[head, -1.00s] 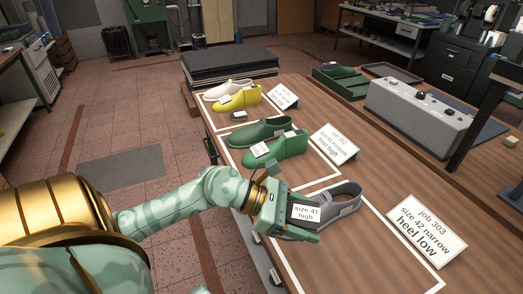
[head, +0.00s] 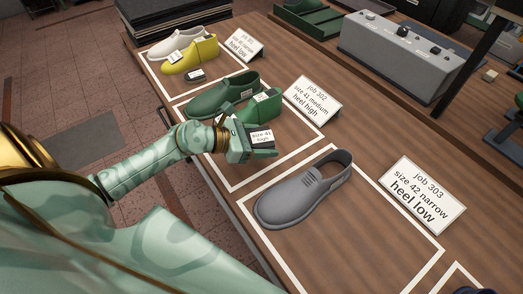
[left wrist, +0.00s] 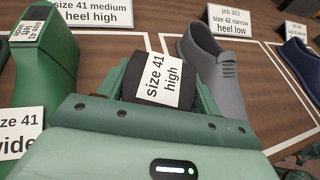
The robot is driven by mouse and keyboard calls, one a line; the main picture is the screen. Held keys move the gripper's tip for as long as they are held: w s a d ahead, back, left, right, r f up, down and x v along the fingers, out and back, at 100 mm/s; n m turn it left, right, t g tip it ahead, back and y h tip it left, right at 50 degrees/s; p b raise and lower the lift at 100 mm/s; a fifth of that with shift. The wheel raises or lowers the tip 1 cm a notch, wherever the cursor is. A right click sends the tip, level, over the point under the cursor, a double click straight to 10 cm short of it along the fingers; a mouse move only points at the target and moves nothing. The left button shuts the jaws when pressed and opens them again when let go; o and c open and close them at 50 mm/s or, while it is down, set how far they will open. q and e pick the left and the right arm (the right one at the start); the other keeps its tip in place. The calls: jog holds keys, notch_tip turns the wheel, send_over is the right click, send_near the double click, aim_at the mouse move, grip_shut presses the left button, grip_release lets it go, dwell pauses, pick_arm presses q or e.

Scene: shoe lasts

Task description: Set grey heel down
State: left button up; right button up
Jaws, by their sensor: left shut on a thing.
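My left gripper (head: 250,143) is shut on a dark grey heel block with a white label reading "size 41 high" (head: 262,136). In the left wrist view the heel (left wrist: 164,82) sits between the two green fingers. The gripper is over the job 302 area, in front of the green last (head: 264,106) and the green shoe (head: 226,95). The job 302 card (head: 312,99) reads size 41 medium, heel high. I cannot tell whether the heel touches the bench. My right gripper is not in view.
A grey shoe (head: 304,188) lies in the job 303 area beside its card (head: 423,194). A yellow last (head: 192,53), a white shoe (head: 178,44) and a small dark heel (head: 195,75) are at the far left. A grey control box (head: 406,55) stands behind. Bare bench shows right of my gripper.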

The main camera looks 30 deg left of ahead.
aim_at(261, 141)
pick_arm(q)
jog(key=f, duration=0.1)
jog(key=w+a+f+b, duration=0.1)
jog(key=w+a+f, duration=0.1)
jog(key=f, duration=0.1)
jog(key=shift+w+a+b, duration=0.1)
jog(key=shift+w+b, duration=0.15)
jog(key=shift+b, duration=0.05)
notch_tip(261, 141, down, 3)
jog(key=shift+w+a+f+b, duration=0.1)
jog(key=shift+w+f+b, duration=0.1)
jog(key=shift+b, duration=0.5)
jog(key=shift+s, duration=0.1)
jog(key=shift+f, duration=0.1)
jog(key=o, duration=1)
